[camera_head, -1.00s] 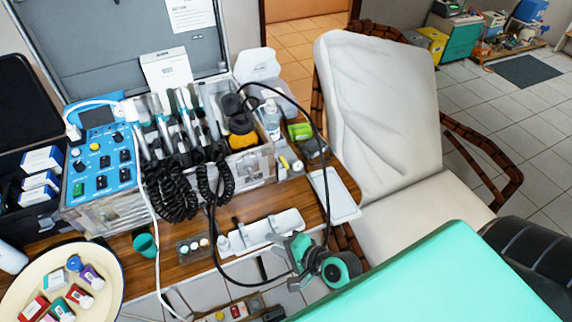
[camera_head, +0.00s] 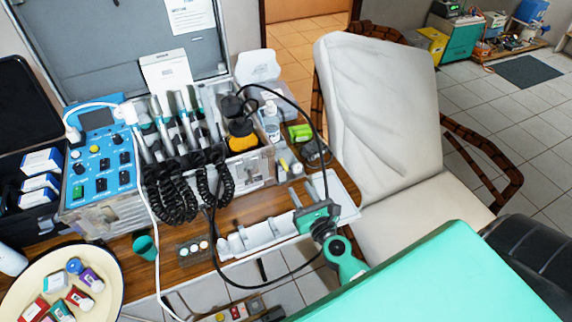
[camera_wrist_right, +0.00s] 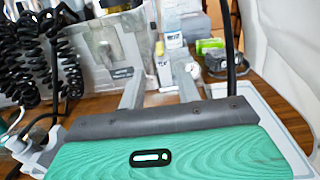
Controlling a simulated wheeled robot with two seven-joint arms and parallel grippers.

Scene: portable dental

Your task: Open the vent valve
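I cannot pick out the vent valve with certainty in either view. The portable dental unit, an open metal case (camera_head: 250,168), stands on the wooden table with handpieces and coiled black hoses along its front. A yellow-orange part with black caps (camera_head: 242,142) sits at the case's right end. A blue control panel (camera_head: 103,160) with several knobs is on the left. My right gripper (camera_head: 316,180) is in front of the case's right corner, fingers pointing toward it. In the wrist view the gripper (camera_wrist_right: 160,78) is open, with nothing between its fingers. My left gripper is out of view.
A black hose (camera_head: 322,135) loops close to my right gripper. A clear bottle (camera_head: 271,122) and a green item (camera_head: 300,132) stand right of the case. A white tray (camera_head: 345,196) lies at the table's right edge. A white chair (camera_head: 380,110) stands beyond.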

